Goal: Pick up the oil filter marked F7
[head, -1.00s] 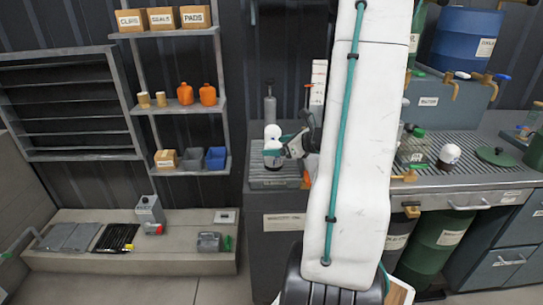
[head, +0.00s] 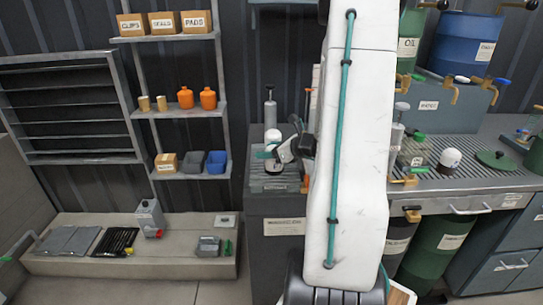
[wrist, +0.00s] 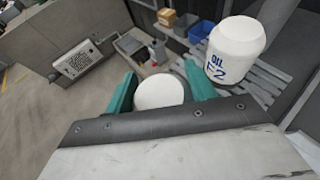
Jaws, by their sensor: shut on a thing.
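In the wrist view my gripper (wrist: 160,92) has its teal fingers on either side of a white round-topped filter (wrist: 158,90). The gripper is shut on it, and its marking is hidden. A second white filter (wrist: 236,48) stands to the right on the slatted top, apart from the fingers; its blue print looks like "OIL F-2". In the head view my gripper (head: 270,155) is over the grey cabinet top at the centre, with a white filter (head: 272,135) just behind it. I cannot read an F7 mark in either view.
A grey pump (head: 270,108) stands behind on the cabinet (head: 290,205). Another white-topped item (head: 450,158) and a green lid (head: 495,160) are on the ribbed bench at right. Shelves with boxes and orange bottles (head: 208,97) are at left. The floor at left front is clear.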

